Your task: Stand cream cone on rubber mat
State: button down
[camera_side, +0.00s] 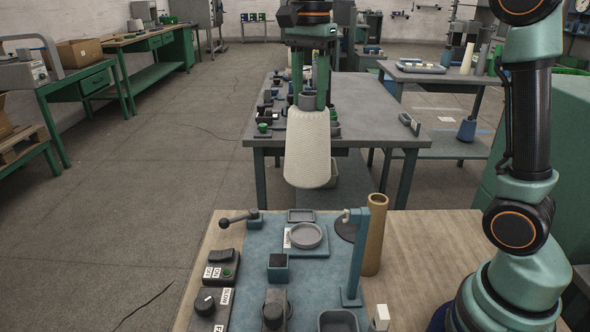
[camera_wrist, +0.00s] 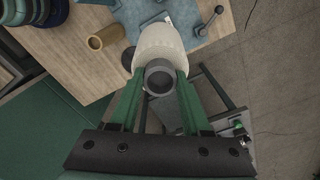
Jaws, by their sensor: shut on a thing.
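The cream cone (camera_side: 307,148) hangs upright in my gripper (camera_side: 309,102), wide end down. The green fingers are shut on its grey narrow top. The cone hangs in the air, apparently above and beyond the far edge of the near workbench. In the wrist view, the cream cone (camera_wrist: 158,42) is between the fingertips of my gripper (camera_wrist: 159,74), and its underside is hidden. A dark round flat disc (camera_side: 345,231), perhaps the rubber mat, lies on the workbench, partly hidden by a teal post. It shows in the wrist view (camera_wrist: 127,59) beside the cone, partly covered.
The teal post (camera_side: 356,262) with a bent arm and a tall tan tube (camera_side: 375,236) stand beside the disc. Bare wood (camera_side: 440,250) lies to the right.

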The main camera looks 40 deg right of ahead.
notch_tip(320, 180, up, 11)
jog(key=shift+f, duration=0.2)
dwell(0.7)
jog(key=shift+d+f, duration=0.1)
jog(key=s+d+f+m, duration=0.2)
jog(key=d+f, duration=0.4)
jog(key=f, duration=0.5)
jog(key=s+d+f+m, duration=0.2)
jog(key=s+d+f, duration=0.2)
jog(key=d+f, duration=0.3)
jog(key=shift+f, duration=3)
jog(key=shift+f, duration=1.4)
